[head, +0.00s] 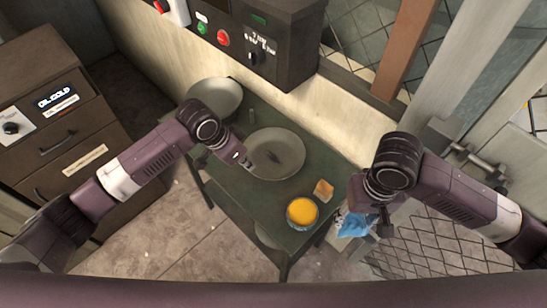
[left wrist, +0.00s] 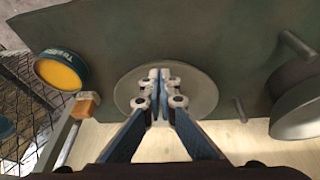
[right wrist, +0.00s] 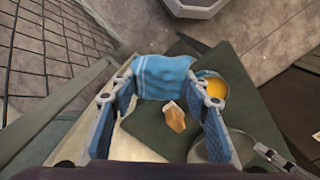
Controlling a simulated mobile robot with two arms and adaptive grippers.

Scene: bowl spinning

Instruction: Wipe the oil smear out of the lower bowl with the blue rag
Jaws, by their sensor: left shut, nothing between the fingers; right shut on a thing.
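A shallow grey bowl (head: 282,147) sits on the green table, with a dark smear (head: 270,156) near its middle; the left wrist view shows the bowl (left wrist: 207,95) behind my fingers. A second grey bowl (head: 215,97) stands further back left. My left gripper (head: 244,161) is shut and empty, over the bowl's left rim in the head view. My right gripper (head: 378,225) is shut on the blue rag (head: 353,226), off the table's right edge. In the right wrist view the rag (right wrist: 163,76) hangs between the fingertips, with white stripes.
A tin with yellow contents (head: 301,212) and a tan sponge-like block (head: 323,190) stand on the table (head: 262,198) near its right end. Two small pegs rise near the back bowl. A control box (head: 262,45) is on the wall behind. A mesh fence (head: 440,240) stands right.

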